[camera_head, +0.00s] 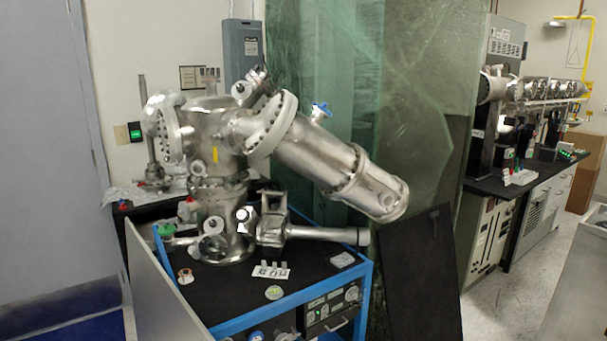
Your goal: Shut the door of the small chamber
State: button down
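A steel vacuum chamber (222,138) stands upright on a blue-framed cart with a black top. A thick round flange (168,128) is on its left side. A large steel cylinder (322,158) slopes down to the right from another flange (272,124). Lower down, a smaller block-shaped steel part (271,212) joins a horizontal tube (325,234). A small white-and-black round piece (243,217) faces me beside that block. I cannot tell which part is the small chamber's door, or whether it is open. My gripper is not in view.
The blue cart frame (296,298) bounds the black top, which holds small loose parts (271,270). A grey panel (165,290) leans along its left. A dark board (418,275) and a greenish curtain (335,60) are at right. Clear floor (500,300) lies farther right.

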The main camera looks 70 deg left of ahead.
aim_at(272, 202)
jog(key=u, duration=0.05)
jog(key=i, duration=1.8)
jog(key=u, duration=3.8)
